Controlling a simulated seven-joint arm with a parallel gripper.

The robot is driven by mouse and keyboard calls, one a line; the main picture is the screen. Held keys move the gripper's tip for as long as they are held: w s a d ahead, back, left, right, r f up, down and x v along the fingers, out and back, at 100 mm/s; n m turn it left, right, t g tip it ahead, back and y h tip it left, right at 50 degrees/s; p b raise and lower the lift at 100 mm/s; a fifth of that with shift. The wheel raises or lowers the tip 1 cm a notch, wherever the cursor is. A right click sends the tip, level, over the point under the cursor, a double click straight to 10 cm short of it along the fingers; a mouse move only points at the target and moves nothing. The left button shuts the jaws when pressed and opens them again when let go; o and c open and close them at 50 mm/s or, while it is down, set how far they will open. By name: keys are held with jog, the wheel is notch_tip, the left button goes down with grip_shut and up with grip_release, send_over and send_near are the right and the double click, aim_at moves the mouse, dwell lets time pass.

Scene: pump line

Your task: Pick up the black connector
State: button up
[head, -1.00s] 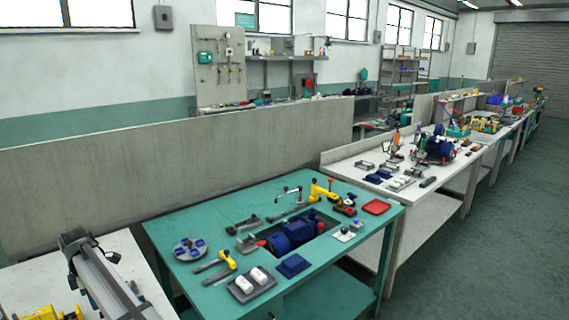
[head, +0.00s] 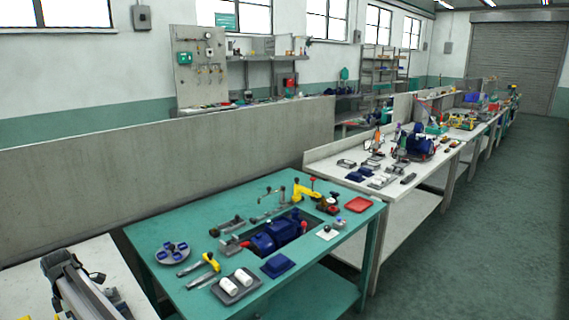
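I cannot make out a black connector for certain. A small dark block (head: 408,179) lies near the front edge of the white bench, too small to identify. Several small dark parts are on the teal table, among them a dark tool (head: 227,227) left of the blue pump (head: 276,234). My gripper is not in view.
The teal table (head: 190,222) also carries a grey tray (head: 236,296) with two white cylinders, a round disc (head: 173,253), a yellow clamp (head: 308,192) and a red tray (head: 358,205). The white bench (head: 410,203) continues behind. Open green floor (head: 460,255) lies to the right.

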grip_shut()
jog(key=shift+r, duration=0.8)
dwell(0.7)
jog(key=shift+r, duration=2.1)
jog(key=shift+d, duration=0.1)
